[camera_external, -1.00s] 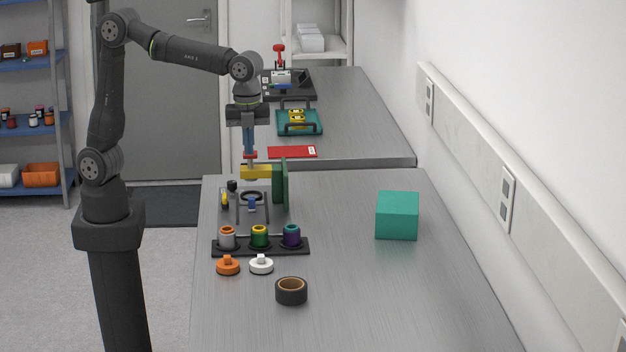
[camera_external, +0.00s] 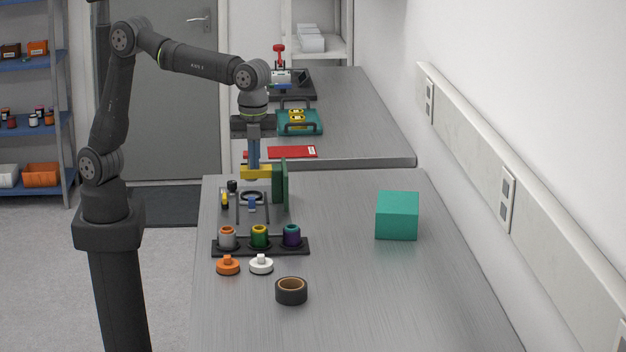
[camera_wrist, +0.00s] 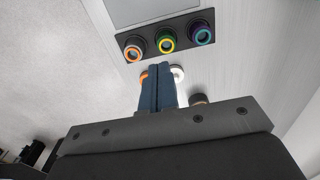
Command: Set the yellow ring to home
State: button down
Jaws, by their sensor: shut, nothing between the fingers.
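The black rack (camera_external: 216,248) stands on the near bench with three round pieces in a row. The middle piece is green with a yellow ring (camera_external: 259,229) around its top; the yellow ring also shows in the wrist view (camera_wrist: 166,38). An orange-ringed piece (camera_external: 227,236) is to its left and a purple one (camera_external: 291,235) to its right. In the wrist view my closed fingers (camera_wrist: 158,70) point toward the rack, apart from the yellow ring.
The green upright (camera_external: 281,184) with its yellow block (camera_external: 256,171) stands behind the rack, beside a black-framed fixture (camera_external: 251,197). An orange knob (camera_external: 228,266), a white knob (camera_external: 261,265) and a dark roll (camera_external: 291,291) lie in front. A teal box (camera_external: 397,215) stands right.

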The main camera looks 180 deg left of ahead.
aim_at(255, 228)
jog(key=w, duration=0.3)
jog(key=shift+w+d, duration=0.1)
jog(key=shift+w, duration=0.3)
jog(key=shift+f, duration=0.15)
notch_tip(255, 228, down, 14)
jog(key=shift+r, duration=0.1)
jog(key=shift+s+d+f, duration=0.1)
jog(key=shift+f, duration=0.5)
jog(key=shift+s+d+f, duration=0.1)
jog(key=shift+f, duration=0.45)
notch_tip(255, 228, up, 16)
jog(key=shift+w+a+f, duration=0.15)
jog(key=shift+a+f, duration=0.05)
jog(key=shift+f, duration=0.05)
